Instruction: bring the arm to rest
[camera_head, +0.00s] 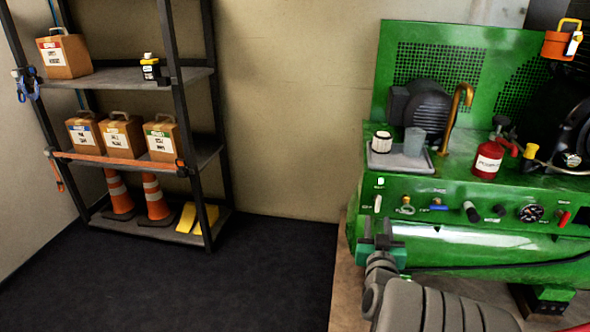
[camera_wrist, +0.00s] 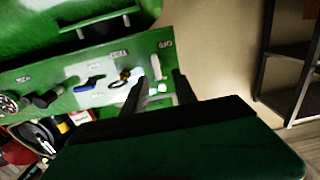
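My gripper (camera_head: 377,226) is in front of the left end of the green machine's control panel (camera_head: 460,208), just below the white lever (camera_head: 378,203) in the head view. In the wrist view my gripper (camera_wrist: 160,82) shows two dark fingers standing apart with nothing held between them. The white lever also shows in the wrist view (camera_wrist: 156,67), between and beyond the fingertips. I cannot tell whether a finger touches the panel. My grey arm reaches in from the lower right of the head view.
The green machine carries a grey tray (camera_head: 400,162), a brass pipe (camera_head: 455,115) and a red canister (camera_head: 487,160). A shelf rack (camera_head: 184,77) with boxes and orange cones (camera_head: 155,198) stands at left. The dark floor (camera_head: 250,275) between is clear.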

